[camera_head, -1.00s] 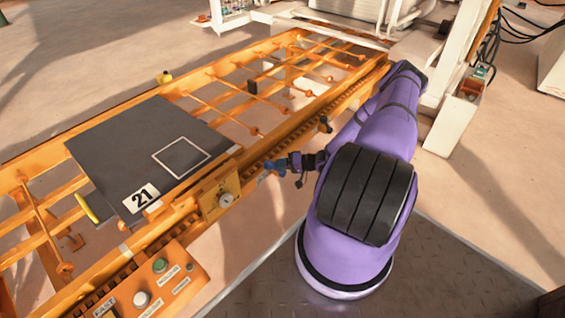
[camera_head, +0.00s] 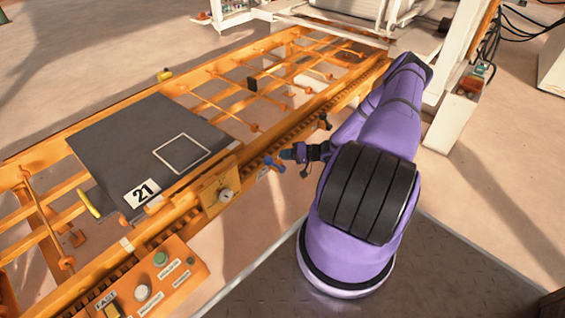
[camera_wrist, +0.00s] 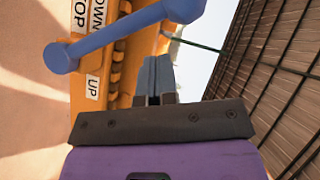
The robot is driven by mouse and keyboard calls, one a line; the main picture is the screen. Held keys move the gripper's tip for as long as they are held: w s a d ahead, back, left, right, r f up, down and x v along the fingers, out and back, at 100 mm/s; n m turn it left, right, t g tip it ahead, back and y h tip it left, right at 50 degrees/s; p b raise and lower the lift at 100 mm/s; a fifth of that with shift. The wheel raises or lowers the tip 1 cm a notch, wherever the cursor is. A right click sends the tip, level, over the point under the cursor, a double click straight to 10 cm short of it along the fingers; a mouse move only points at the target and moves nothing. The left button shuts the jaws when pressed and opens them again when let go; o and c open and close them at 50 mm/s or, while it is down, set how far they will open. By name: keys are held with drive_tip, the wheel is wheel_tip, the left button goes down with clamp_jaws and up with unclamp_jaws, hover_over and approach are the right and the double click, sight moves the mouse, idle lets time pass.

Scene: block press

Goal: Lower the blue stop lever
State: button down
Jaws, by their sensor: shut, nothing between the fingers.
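The blue stop lever (camera_head: 274,163) is on the near side of the orange conveyor frame, right of the gauge box. In the wrist view the lever (camera_wrist: 120,35) slants across the upper left, its round knob lower left, over a plate lettered DOWN and UP. The lever's other end runs out at the top edge. My gripper (camera_head: 286,155) is just right of the lever in the head view. In the wrist view its fingers (camera_wrist: 155,62) are together and empty, just below the lever's bar. I cannot tell whether they touch it.
A dark plate marked 21 (camera_head: 110,150) lies on the orange frame (camera_head: 285,110). A gauge box (camera_head: 220,192) and a button panel (camera_head: 160,280) sit along its near side. A brown slatted surface (camera_wrist: 275,70) fills the right of the wrist view.

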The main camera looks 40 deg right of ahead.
drive_tip(key=r+v, duration=0.1)
drive_tip(key=v, duration=0.9)
drive_tip(key=shift+r, duration=0.1)
